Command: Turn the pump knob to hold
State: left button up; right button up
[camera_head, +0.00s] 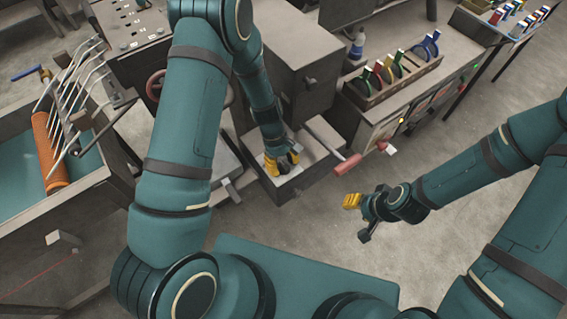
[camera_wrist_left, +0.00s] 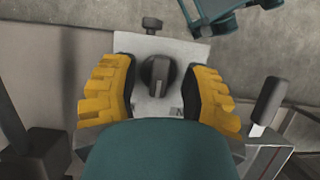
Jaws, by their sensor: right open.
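The pump knob (camera_wrist_left: 157,75) is a round dark knob with a raised grip bar, on a light metal plate (camera_wrist_left: 190,50) in the left wrist view. My left gripper (camera_wrist_left: 160,92) has its yellow fingers spread wide, one on each side of the knob, with gaps showing between fingers and knob. In the head view my left gripper (camera_head: 281,163) points down over the pump box (camera_head: 287,188), and the knob is hidden there. Any marking for hold is too small to read. My right gripper (camera_head: 353,202) is open and empty over bare floor, to the right of the pump box.
A red-handled lever (camera_head: 348,164) sticks out beside the pump box. A dark handle (camera_wrist_left: 267,100) stands right of the plate in the wrist view. A bench with a tool rack (camera_head: 390,85) is at the back right. An orange roll (camera_head: 48,152) lies in a bin on the left.

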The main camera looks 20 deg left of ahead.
pick_arm(q)
jog(key=v, duration=1.2)
dwell(0.4)
